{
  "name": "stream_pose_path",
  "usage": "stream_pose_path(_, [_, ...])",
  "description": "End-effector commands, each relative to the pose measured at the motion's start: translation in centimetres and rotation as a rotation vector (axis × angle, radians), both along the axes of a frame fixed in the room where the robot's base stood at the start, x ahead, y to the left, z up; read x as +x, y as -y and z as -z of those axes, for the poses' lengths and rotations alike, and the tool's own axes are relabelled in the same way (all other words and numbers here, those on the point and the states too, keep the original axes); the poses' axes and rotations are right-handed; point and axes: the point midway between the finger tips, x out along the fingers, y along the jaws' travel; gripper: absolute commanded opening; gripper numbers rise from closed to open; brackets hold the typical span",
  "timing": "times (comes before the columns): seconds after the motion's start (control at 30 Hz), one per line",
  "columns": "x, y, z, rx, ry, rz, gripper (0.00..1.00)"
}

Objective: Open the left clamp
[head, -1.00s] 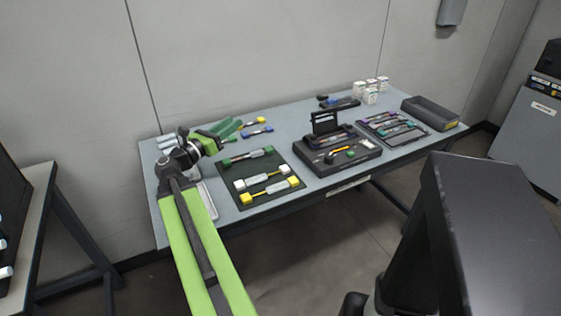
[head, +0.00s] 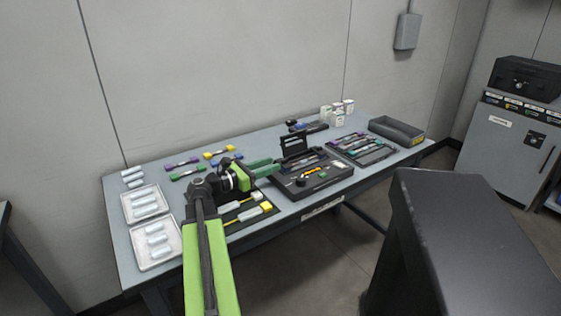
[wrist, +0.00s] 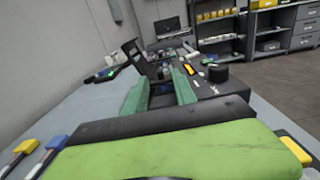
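The black splicer (head: 318,184) sits on the table with its small screen (head: 294,145) raised at the back. It also shows in the wrist view (wrist: 207,88), beyond and between my fingers. My gripper (head: 265,165) has green fingers and points at the splicer's left side. In the wrist view my gripper (wrist: 159,78) shows its two fingers apart with nothing held between them. Small dark parts lie in the splicer's middle behind the fingertips. I cannot make out the left clamp or whether it is shut.
A dark mat with yellow-ended holders (head: 266,207) lies below my gripper, partly hidden by my arm. Two trays (head: 146,204) stand at left. A tray of coloured tools (head: 362,147), white boxes (head: 338,110) and a dark bin (head: 397,131) are at right.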

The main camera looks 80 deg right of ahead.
Motion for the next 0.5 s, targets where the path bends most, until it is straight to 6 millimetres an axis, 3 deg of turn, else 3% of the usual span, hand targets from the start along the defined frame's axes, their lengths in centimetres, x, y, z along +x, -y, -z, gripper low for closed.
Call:
stream_pose_path(0.2, [-2.8, 2.7, 0.0, 0.000, 0.000, 0.001, 0.33])
stream_pose_path(0.5, [-3.6, 3.3, 0.0, 0.000, 0.000, 0.000, 0.33])
